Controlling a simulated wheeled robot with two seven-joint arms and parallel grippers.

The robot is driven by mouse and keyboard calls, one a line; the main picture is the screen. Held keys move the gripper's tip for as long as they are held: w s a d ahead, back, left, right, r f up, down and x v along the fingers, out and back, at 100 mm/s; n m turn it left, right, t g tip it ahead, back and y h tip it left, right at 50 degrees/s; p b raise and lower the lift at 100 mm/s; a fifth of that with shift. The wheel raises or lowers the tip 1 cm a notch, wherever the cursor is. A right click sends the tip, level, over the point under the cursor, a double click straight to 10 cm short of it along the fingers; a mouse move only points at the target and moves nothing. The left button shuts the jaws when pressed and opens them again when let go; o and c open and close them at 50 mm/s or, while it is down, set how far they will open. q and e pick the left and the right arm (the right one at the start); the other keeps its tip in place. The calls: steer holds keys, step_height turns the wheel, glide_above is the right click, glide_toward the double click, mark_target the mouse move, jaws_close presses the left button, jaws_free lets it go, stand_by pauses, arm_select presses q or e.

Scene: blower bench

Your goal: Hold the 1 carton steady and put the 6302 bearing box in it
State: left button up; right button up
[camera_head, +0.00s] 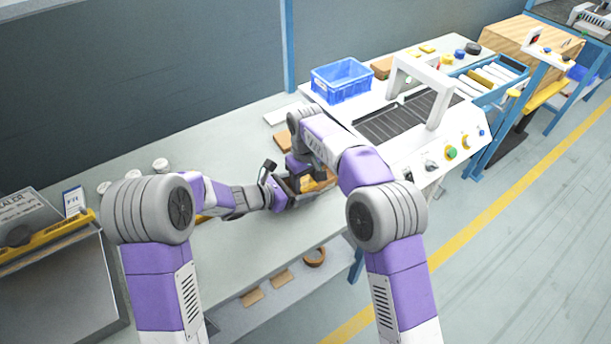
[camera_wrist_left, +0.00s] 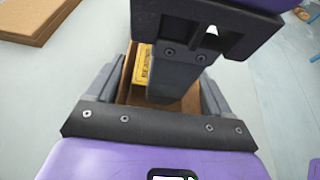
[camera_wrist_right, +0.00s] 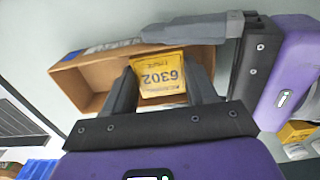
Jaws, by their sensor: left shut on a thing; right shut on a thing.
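The open brown carton (camera_head: 318,183) stands on the bench and is mostly hidden by my arms in the head view. My left gripper (camera_head: 283,197) is shut on the carton; in the left wrist view its fingers flank the carton (camera_wrist_left: 190,101). My right gripper (camera_head: 297,170) is shut on the yellow 6302 bearing box (camera_wrist_right: 161,76), with the label facing the right wrist camera. The box is at the opening of the carton (camera_wrist_right: 85,80), between its walls. It also shows in the left wrist view (camera_wrist_left: 143,66), partly behind my right finger. Whether it touches the carton floor is hidden.
A blue bin (camera_head: 341,82) and a white machine with a dark roller bed (camera_head: 405,118) stand to the right. Flat brown cardboard (camera_wrist_left: 33,18) lies near the carton. Another yellow box (camera_wrist_right: 297,131) shows at the right wrist view's edge. White round parts (camera_head: 160,165) lie left.

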steer(key=shift+f, duration=0.2)
steer(key=o, duration=1.2)
steer(key=shift+r, duration=4)
arm_select(q)
steer(key=o, duration=1)
steer(key=shift+c, duration=0.2)
